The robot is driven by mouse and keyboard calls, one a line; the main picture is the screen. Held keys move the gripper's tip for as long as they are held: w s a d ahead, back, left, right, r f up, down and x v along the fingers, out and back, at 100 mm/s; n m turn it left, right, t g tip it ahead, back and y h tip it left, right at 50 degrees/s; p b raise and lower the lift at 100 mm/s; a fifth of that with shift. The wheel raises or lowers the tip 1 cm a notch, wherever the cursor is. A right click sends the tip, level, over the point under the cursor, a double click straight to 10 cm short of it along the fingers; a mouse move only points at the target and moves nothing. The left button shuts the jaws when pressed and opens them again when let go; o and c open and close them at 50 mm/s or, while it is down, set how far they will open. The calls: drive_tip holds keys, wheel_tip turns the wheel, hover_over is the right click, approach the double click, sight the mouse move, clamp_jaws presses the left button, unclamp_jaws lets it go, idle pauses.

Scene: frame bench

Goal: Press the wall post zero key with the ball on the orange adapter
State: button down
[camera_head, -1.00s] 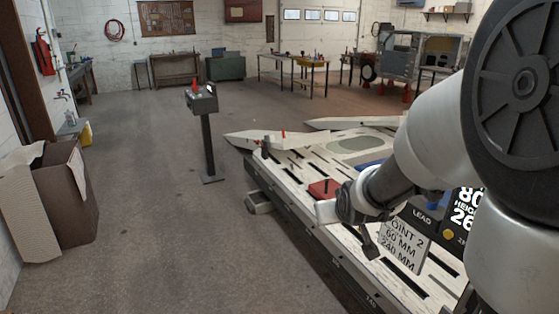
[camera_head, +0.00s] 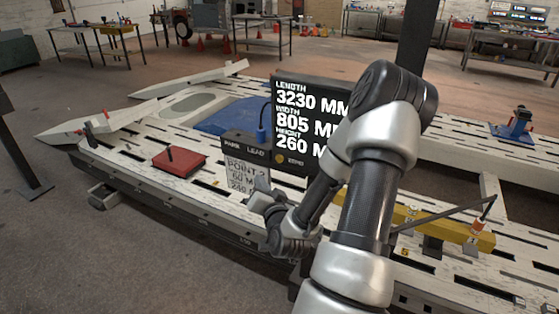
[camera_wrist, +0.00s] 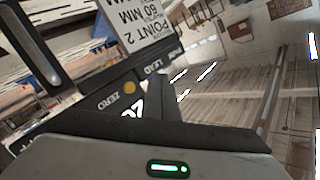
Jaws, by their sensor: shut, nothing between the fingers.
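A round yellow key (camera_head: 279,157) marked ZERO sits at the lower left of a black readout panel (camera_head: 290,98). It also shows in the wrist view (camera_wrist: 130,88), close to my gripper. I cannot tell whether this panel is the wall post. My gripper (camera_head: 262,188) is shut and empty, in front of the PARK/LEAD box and its card. A small orange piece (camera_head: 478,227), possibly the orange adapter, is on the yellow bar at the right, by a dark slanted rod. I cannot make out a ball on it.
A slotted pale bench (camera_head: 135,170) runs across the view. It carries a red block (camera_head: 180,159), a blue pad (camera_head: 232,117), the grey PARK/LEAD box (camera_head: 245,146) and a yellow bar (camera_head: 455,231). A dark upright post (camera_head: 415,35) stands behind the panel. Open floor lies at the left.

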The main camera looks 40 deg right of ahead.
sight(280, 159)
drive_tip(key=shift+w+d, duration=0.1)
drive_tip(key=w+d, duration=0.3)
drive_tip(key=d, duration=0.5)
drive_tip(key=shift+w, duration=0.15)
idle(2.1)
drive_tip(key=shift+w+d, duration=0.15)
drive_tip(key=shift+d, duration=0.2)
drive_tip(key=shift+w+d, duration=0.2)
drive_tip(key=shift+d, duration=0.3)
idle(0.7)
drive_tip(key=shift+a, duration=0.1)
drive_tip(key=shift+s+a+b, duration=0.4)
drive_tip(key=shift+a, duration=0.35)
